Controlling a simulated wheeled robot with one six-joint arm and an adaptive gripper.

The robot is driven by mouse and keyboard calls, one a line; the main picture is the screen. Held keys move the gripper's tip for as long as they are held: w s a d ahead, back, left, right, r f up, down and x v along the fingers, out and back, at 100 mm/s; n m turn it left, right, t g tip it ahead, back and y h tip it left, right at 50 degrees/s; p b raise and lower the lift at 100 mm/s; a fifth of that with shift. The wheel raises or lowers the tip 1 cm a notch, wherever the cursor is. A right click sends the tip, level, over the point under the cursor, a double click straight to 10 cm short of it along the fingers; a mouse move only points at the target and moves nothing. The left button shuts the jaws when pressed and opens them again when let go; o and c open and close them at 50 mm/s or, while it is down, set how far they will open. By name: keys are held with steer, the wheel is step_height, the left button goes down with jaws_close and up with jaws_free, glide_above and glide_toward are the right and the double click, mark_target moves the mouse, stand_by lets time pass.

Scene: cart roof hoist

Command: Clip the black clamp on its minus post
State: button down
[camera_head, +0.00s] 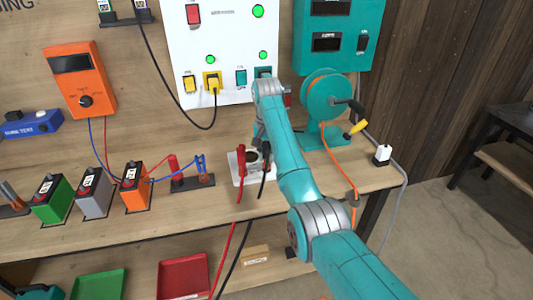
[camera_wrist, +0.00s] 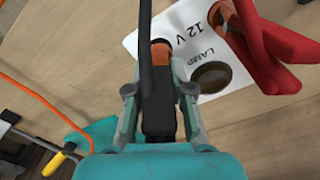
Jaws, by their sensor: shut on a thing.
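My gripper (camera_wrist: 159,92) is shut on the black clamp (camera_wrist: 157,112), one finger on each side of it. A black cable rises from the clamp in the wrist view. The clamp's front end is over the edge of the white 12 V lamp plate (camera_wrist: 186,18), where a copper-coloured end shows. I cannot tell whether its jaws are around the minus post, which the clamp and cable hide. The red clamp (camera_wrist: 270,50) is at the other copper post (camera_wrist: 218,14) on the plate. In the head view the red clamp (camera_head: 241,158) stands left of my gripper (camera_head: 262,140).
The round lamp (camera_wrist: 211,76) is on the plate close to my gripper. Green, grey and orange batteries (camera_head: 135,188) stand left.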

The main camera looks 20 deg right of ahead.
steer(key=shift+f, duration=0.55)
steer(key=c, duration=0.9)
jaws_free()
steer(key=shift+c, duration=0.2)
